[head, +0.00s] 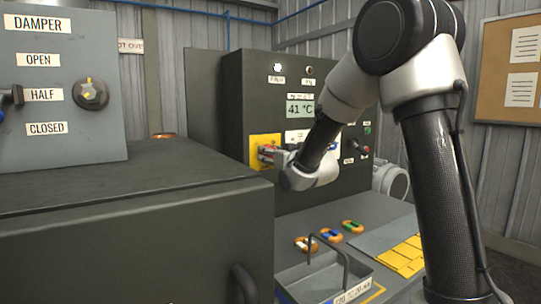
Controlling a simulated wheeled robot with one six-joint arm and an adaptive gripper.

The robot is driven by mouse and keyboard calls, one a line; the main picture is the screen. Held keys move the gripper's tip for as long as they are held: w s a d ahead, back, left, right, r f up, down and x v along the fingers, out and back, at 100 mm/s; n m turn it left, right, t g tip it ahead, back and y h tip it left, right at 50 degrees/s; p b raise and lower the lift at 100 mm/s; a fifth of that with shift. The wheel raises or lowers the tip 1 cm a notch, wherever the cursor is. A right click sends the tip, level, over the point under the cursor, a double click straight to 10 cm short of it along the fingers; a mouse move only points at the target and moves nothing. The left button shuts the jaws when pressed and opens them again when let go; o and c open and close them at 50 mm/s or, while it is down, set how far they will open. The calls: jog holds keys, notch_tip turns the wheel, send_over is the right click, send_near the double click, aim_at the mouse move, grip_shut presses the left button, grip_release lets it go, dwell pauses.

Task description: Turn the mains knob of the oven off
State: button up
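The oven's dark control cabinet (230,112) stands in the middle of the head view, with a display reading 41 °C. A yellow plate (258,141) is on the left of its front face, and a bit of red, likely the mains knob (264,150), shows there. My gripper (268,154) reaches in from the right, with its fingertips at the red part. The fingers hide most of the knob, so its setting cannot be read. I cannot tell whether the fingers are closed on it or only around it.
A grey damper panel (60,110) with a knob stands at the left on a dark cabinet (130,210). Below the oven panel, a bench holds several orange rings with coloured tags (330,235), a grey tray (310,277) with a handle and yellow cards (400,257).

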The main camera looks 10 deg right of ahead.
jog(key=n, duration=0.4)
jog(key=shift+n, duration=0.3)
jog(key=n, duration=0.9)
jog(key=shift+n, duration=1.9)
jog(key=o, duration=1)
